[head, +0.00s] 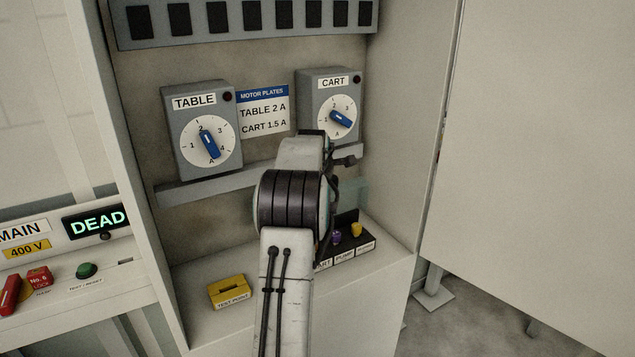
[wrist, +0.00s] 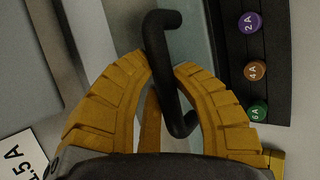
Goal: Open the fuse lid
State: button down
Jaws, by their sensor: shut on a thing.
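In the wrist view my gripper (wrist: 163,70) has its two yellow fingers closed around a black bar handle (wrist: 165,35). A pale, see-through greenish panel, which looks like the fuse lid (wrist: 198,35), lies behind the handle. Beside it, a black strip holds a purple 2A, an orange-brown 4A and a green 6A fuse (wrist: 257,111). In the head view a faint teal clear pane (head: 354,193) shows just right of my arm, above the black fuse block (head: 347,219) with purple and yellow knobs.
The TABLE dial box (head: 183,110) and CART dial box (head: 317,80) stand on a ledge behind my arm. A yellow test-point block (head: 229,291) sits on the cabinet floor at left. Cabinet walls close in both sides; a large pale panel (head: 540,130) is at right.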

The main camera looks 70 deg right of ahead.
jog(key=shift+w+d, duration=0.1)
jog(key=shift+w, duration=0.1)
dwell(0.4)
jog(key=c, duration=0.9)
grip_release()
jog(key=shift+c, duration=0.2)
jog(key=shift+r, duration=0.1)
jog(key=v, duration=1.2)
